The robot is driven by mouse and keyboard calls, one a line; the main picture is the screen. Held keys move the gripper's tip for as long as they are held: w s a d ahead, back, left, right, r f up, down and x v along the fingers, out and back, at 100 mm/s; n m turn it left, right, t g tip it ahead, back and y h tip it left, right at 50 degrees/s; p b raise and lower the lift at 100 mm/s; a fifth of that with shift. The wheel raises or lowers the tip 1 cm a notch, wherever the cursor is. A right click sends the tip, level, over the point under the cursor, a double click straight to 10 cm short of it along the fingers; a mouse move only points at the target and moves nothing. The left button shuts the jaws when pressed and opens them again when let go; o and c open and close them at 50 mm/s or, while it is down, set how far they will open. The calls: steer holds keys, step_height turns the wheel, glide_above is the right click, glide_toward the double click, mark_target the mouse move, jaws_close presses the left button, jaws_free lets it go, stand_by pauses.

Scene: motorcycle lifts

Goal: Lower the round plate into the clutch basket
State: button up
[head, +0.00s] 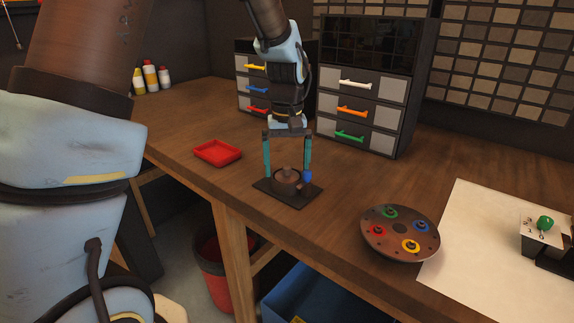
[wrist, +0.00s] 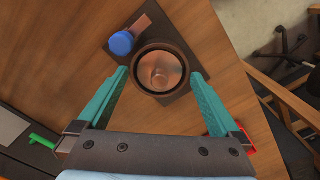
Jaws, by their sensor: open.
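The clutch basket (head: 286,187) is a dark round cup on a black base plate, near the table's front edge. In the wrist view its dark rim (wrist: 140,82) surrounds a copper-coloured round face with a raised knob or post in the middle. I cannot tell whether that face is the round plate or part of the basket. My gripper (head: 287,173) points down over the basket, its two teal fingers apart on either side. In the wrist view my gripper (wrist: 159,75) is open, with nothing clamped between its fingertips.
A blue knob (head: 308,176) stands on the base beside the basket, close to the right finger. A brown disc (head: 399,248) with coloured rings lies to the right. A red tray (head: 217,153) sits left; drawer units (head: 359,107) stand behind. Bare table lies between.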

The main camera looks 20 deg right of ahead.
step_height(320, 180, up, 11)
steer(key=b, duration=0.2)
steer(key=shift+f, duration=0.15)
stand_by(0.3)
steer(key=w+a+f+n, duration=0.1)
steer(key=a+f, duration=0.2)
steer(key=a, duration=0.6)
steer(key=w+a+f, duration=0.1)
steer(key=a+f, duration=0.3)
steer(key=a, duration=0.5)
steer(key=s+a+f, duration=0.2)
steer(key=s+a, duration=0.1)
steer(key=a, duration=0.3)
steer(key=s+a+f+n+t, duration=0.1)
steer(key=s+a+f, duration=0.1)
steer(key=a, duration=0.4)
steer(key=shift+s+f+t, duration=0.25)
steer(key=shift+s+t, duration=0.05)
steer(key=shift+s, duration=0.2)
steer(key=shift+a, duration=0.1)
